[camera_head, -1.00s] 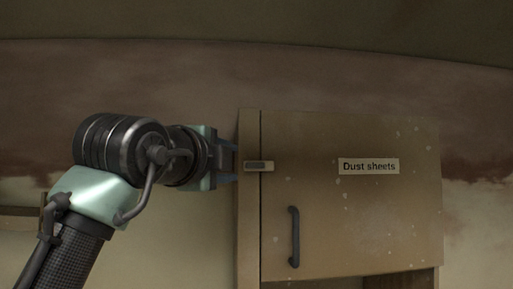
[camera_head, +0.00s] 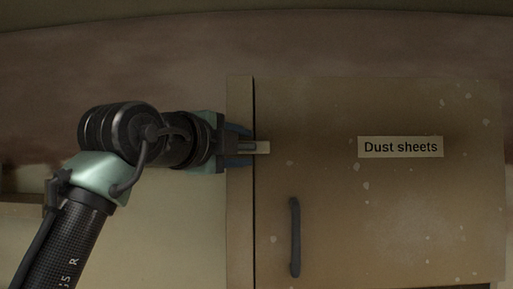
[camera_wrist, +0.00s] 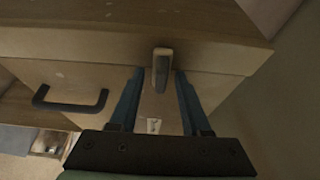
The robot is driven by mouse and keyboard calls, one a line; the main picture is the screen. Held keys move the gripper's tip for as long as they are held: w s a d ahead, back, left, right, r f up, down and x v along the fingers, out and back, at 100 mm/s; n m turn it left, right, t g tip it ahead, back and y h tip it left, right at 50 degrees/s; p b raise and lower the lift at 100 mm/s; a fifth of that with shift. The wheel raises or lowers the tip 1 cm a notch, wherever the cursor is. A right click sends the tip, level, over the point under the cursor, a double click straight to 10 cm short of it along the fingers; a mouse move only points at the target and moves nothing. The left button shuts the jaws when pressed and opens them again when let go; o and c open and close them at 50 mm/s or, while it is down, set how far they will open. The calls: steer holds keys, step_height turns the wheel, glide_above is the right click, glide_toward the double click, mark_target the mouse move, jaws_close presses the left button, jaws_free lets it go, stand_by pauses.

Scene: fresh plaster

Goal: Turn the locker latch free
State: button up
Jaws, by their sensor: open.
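The locker door (camera_head: 330,120) is brown and closed, with a "Dust sheets" label (camera_head: 401,147). My gripper (camera_head: 249,147) is open, with one finger above the latch and one below. In the wrist view my fingertips (camera_wrist: 158,76) stand either side of the latch, with gaps showing. My gripper hides the latch's left part in the head view.
A dark bar handle (camera_head: 295,237) is on the door below the latch, also seen in the wrist view (camera_wrist: 70,104). An open compartment (camera_wrist: 45,144) with small unclear items shows beyond the door's edge. The plaster wall (camera_head: 140,60) is behind.

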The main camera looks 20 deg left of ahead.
steer(key=shift+s+a+r, duration=0.1)
steer(key=shift+s+a, duration=0.05)
steer(key=shift+s, duration=0.15)
steer(key=shift+c, duration=0.6)
jaws_close()
